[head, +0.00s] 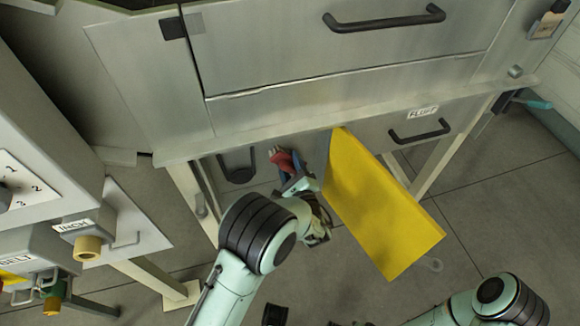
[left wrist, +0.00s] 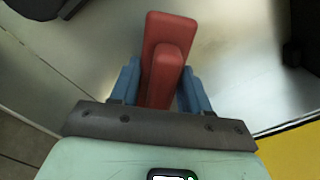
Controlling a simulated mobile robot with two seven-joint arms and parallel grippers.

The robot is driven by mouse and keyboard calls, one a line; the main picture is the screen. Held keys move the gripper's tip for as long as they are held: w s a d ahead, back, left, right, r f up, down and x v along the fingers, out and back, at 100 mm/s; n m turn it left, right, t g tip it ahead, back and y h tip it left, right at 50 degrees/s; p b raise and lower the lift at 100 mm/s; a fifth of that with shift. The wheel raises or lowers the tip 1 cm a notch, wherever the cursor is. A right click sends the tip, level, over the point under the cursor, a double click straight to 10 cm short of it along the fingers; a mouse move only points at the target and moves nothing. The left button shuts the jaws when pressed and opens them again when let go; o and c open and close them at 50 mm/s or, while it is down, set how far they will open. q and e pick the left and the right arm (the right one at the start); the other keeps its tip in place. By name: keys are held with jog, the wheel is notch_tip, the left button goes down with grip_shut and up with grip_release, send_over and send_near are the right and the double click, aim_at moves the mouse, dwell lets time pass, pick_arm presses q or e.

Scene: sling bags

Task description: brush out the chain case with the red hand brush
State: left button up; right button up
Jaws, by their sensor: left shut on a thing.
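The red hand brush (head: 281,160) is between the blue fingers of my left gripper (head: 291,176), which is shut on it. The left wrist view also shows the red brush (left wrist: 163,62) between the fingers of the left gripper (left wrist: 159,92); its bristles cannot be made out. The brush is at the opening of the chain case (head: 212,172), below the machine's long ledge. A dark rounded part (head: 237,166) shows in the case, left of the brush. The case's yellow door (head: 375,205) stands open to the right of my gripper. My right gripper is out of view.
A drawer front (head: 340,50) with a black handle is above the ledge. A panel marked FLUFF (head: 423,112) is right of the door. Control boxes (head: 40,200) with knobs stand at the left. The floor (head: 480,215) at right is mostly clear.

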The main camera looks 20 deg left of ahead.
pick_arm(q)
jog(key=shift+r+p, duration=0.65)
jog(key=shift+r, duration=0.75)
jog(key=shift+r+p, duration=1.95)
jog(key=shift+r, duration=1.05)
jog(key=shift+f+b, duration=3)
jog(key=shift+f, duration=0.5)
jog(key=shift+f+b, duration=1.1)
jog(key=shift+f, duration=0.6)
jog(key=shift+f+b, duration=0.3)
jog(key=shift+f, duration=0.1)
jog(key=shift+f+b, duration=0.95)
jog(key=shift+f, duration=0.45)
jog(key=shift+r, duration=0.1)
